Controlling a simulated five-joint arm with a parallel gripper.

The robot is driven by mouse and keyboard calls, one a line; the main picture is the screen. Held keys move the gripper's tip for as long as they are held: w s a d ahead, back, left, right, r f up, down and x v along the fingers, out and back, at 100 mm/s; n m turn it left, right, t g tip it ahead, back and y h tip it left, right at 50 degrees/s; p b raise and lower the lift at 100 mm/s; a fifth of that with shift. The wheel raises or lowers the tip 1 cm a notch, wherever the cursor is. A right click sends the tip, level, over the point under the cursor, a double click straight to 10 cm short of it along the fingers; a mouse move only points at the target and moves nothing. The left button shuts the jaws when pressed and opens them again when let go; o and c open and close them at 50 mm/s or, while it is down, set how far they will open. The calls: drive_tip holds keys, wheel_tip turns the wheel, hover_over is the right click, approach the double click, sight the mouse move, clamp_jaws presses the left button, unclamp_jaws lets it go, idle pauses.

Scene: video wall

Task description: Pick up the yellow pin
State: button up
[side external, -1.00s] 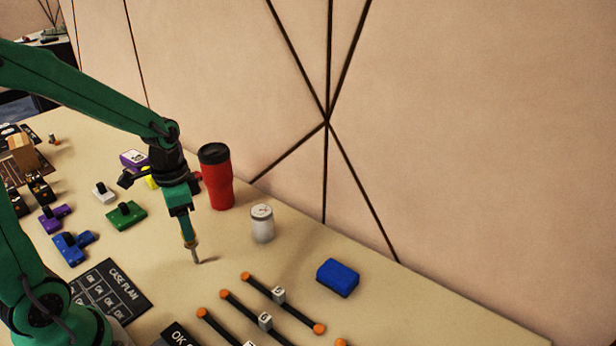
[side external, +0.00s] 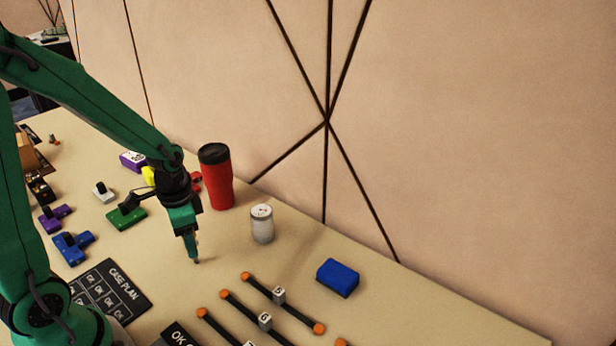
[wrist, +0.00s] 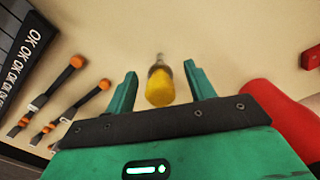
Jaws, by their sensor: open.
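The yellow pin (wrist: 160,88) has a rounded yellow body and a thin metallic end, seen in the wrist view. It lies between the two green fingers of my gripper (wrist: 158,84), which are apart, with a gap on either side of it. In the side view my gripper (side external: 193,250) points down, low over the table. There it hides most of the pin; only a small dark tip shows below the fingers. I cannot tell from this whether the fingers touch the table.
A red tumbler (side external: 216,178) and a white can (side external: 262,224) stand close to the right of my gripper. A blue block (side external: 338,278) lies farther right. Orange-ended rods (side external: 266,313) and a dark case plan board (side external: 110,290) lie in front.

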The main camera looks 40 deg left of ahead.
drive_tip(key=shift+f, duration=1.5)
drive_tip(key=c, duration=1.1)
